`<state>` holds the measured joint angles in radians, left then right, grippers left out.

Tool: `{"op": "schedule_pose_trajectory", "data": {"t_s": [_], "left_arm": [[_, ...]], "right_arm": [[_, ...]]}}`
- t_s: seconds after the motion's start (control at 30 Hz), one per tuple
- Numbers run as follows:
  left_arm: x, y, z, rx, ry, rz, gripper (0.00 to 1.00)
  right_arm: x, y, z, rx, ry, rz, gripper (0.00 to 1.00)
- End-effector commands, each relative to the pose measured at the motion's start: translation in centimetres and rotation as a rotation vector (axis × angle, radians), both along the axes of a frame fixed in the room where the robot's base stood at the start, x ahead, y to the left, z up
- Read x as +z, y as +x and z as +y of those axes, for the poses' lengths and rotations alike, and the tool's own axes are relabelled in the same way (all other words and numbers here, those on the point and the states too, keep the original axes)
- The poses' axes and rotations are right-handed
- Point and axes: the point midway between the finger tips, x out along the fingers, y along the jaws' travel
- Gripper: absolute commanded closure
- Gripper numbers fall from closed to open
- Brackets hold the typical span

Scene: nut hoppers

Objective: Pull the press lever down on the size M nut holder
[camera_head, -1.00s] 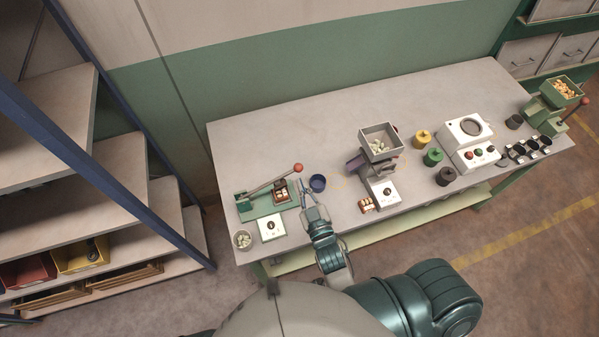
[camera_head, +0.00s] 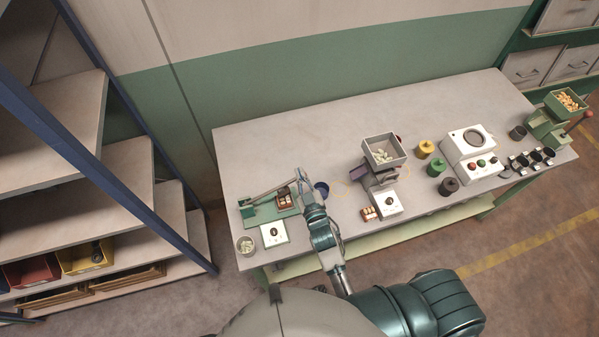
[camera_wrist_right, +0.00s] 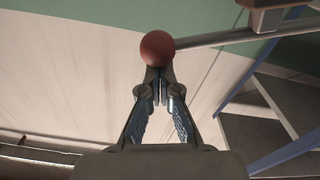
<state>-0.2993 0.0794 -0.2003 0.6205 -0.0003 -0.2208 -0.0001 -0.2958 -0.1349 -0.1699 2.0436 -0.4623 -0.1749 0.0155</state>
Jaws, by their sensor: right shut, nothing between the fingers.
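A hand press with a green base (camera_head: 262,214) stands at the left end of the table. Its grey lever (camera_head: 270,190) slopes up to the right. In the wrist view the lever's red ball knob (camera_wrist_right: 157,48) sits right at the fingertips, with the lever rod (camera_wrist_right: 215,39) running right from it. My right gripper (camera_head: 300,178) is shut and empty at the lever's free end and hides the knob in the head view; it also shows in the wrist view (camera_wrist_right: 158,76). I cannot tell if the tips touch the knob. No size mark is readable. My left gripper is not in view.
A white switch box (camera_head: 274,234) and a cup of nuts (camera_head: 246,245) stand in front of the press. A grey hopper (camera_head: 384,150) stands mid-table. The table's back left is clear.

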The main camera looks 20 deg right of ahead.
Motion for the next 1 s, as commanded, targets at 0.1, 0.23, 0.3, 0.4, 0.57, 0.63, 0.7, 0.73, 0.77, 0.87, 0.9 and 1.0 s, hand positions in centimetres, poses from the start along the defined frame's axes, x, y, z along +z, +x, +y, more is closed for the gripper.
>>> {"op": "schedule_pose_trajectory", "data": {"t_s": [0.1,0.23,0.3,0.4,0.57,0.63,0.7,0.73,0.77,0.87,0.9,1.0], "left_arm": [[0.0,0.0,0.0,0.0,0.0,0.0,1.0],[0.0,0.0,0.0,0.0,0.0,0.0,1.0],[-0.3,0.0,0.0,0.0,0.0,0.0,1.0],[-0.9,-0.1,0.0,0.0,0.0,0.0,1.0],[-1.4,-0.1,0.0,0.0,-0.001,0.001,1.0],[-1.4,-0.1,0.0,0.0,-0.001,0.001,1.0],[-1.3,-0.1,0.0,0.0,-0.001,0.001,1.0],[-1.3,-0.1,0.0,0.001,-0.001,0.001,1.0],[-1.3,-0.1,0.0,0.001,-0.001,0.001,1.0],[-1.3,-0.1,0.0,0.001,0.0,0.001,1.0],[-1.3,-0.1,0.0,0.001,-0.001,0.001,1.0],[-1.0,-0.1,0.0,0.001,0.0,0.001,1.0]], "right_arm": [[0.0,0.0,0.0,0.0,0.0,0.0,1.0],[-0.1,0.0,0.0,0.0,0.004,0.0,1.0],[-0.8,0.0,-0.4,-0.001,0.03,0.004,1.0],[-2.6,0.1,-1.2,-0.001,0.11,0.008,1.0],[-4.4,0.1,-2.1,-0.001,0.213,0.008,1.0],[-4.6,0.1,-2.2,-0.002,0.228,0.009,1.0],[-4.6,0.1,-2.2,-0.001,0.23,0.008,1.0],[-4.5,0.1,-2.2,-0.001,0.229,0.008,1.0],[-4.5,0.1,-2.2,-0.001,0.229,0.008,1.0],[-4.5,0.1,-2.2,-0.001,0.228,0.008,1.0],[-4.5,0.1,-2.2,-0.001,0.228,0.008,1.0],[-4.2,0.2,-2.2,-0.001,0.228,0.008,1.0]]}}
